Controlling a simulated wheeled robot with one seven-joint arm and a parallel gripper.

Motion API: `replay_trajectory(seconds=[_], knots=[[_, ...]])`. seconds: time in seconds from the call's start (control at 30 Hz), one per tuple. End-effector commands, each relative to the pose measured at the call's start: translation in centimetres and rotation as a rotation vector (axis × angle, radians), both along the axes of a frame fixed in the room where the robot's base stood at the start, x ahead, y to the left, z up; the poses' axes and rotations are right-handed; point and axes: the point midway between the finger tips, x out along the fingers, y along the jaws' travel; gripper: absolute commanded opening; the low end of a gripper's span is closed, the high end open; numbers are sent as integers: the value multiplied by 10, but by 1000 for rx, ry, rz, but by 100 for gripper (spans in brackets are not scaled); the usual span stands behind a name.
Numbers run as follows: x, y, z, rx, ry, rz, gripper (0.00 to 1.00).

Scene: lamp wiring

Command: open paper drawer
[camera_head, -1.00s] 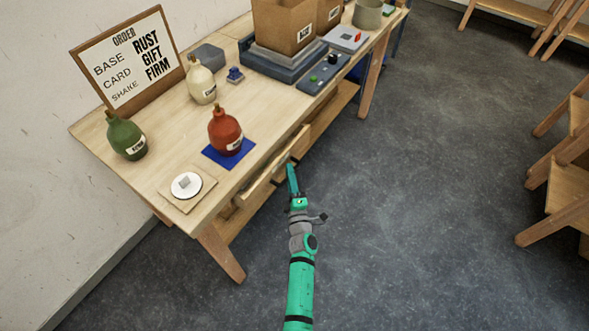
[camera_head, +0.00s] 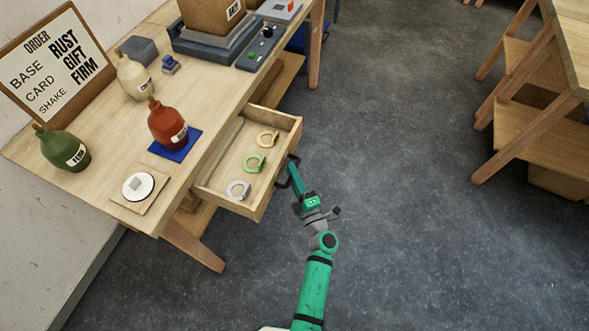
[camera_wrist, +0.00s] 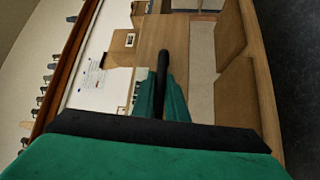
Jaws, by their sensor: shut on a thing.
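The wooden drawer (camera_head: 262,191) stands well out from the front of the workbench in the head view. In the wrist view the dark handle bar (camera_wrist: 162,72) shows between my green fingers. The drawer's contents are not clear in the wrist view.
The workbench (camera_head: 110,115) carries a red bottle (camera_head: 167,124) on a blue mat, a green bottle (camera_head: 64,148), a cream bottle (camera_head: 133,77) and an order board (camera_head: 52,62). Wooden shelving (camera_head: 535,110) stands at the right. The floor between is clear.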

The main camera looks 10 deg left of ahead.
Motion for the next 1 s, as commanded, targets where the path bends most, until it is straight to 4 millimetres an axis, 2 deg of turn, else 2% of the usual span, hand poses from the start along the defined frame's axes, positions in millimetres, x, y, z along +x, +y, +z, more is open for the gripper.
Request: replay_trajectory(seconds=[0.4,0.43,0.47,0.8,1.0], knots=[[-3,4,-2,-1,2,14,0],[-3,5,-2,-1,2,14,15],[-3,5,-2,-1,2,14,20],[-4,1,-1,-1,1,8,20],[-25,-11,-5,-1,4,7,20]])
